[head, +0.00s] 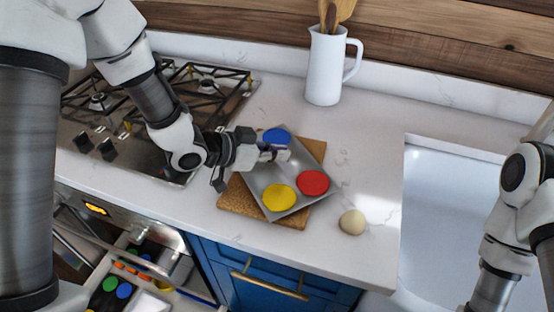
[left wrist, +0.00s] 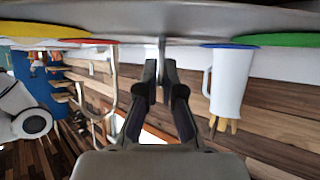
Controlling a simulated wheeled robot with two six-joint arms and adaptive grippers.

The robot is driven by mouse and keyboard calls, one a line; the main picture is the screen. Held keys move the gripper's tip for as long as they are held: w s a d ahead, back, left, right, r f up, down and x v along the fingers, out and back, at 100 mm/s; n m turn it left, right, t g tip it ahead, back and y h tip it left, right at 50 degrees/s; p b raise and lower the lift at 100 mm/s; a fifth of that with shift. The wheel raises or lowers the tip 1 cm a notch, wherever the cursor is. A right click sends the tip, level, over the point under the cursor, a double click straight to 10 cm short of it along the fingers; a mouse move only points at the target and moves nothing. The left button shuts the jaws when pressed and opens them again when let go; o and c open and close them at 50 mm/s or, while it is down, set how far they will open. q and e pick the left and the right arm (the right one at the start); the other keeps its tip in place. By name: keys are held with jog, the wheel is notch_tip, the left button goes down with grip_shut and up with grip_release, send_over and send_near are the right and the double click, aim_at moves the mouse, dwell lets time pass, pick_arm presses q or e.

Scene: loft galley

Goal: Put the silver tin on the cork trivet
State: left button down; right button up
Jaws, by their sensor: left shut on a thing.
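The silver tin (head: 292,172) is a flat grey tray with red, yellow and blue round pieces on it. It lies over the cork trivet (head: 232,198), turned relative to it, with cork showing around it; I cannot tell if it touches the cork. My left gripper (head: 276,153) reaches in from the left and is shut on the tin near its left side. In the left wrist view, the tin's grey surface (left wrist: 165,17) spans the top, the fingers (left wrist: 163,72) meet at it, and a green piece also shows. My right gripper is out of view.
A white pitcher (head: 324,72) with wooden utensils stands behind the trivet. A gas hob (head: 140,115) lies to the left. A pale round object (head: 352,222) sits near the front edge. A white sink (head: 445,215) is at the right. Counter between pitcher and sink is clear.

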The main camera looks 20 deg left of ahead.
pick_arm(q)
jog(key=c, duration=1.3)
grip_release()
jog(key=shift+s+r, duration=0.1)
jog(key=v, duration=1.2)
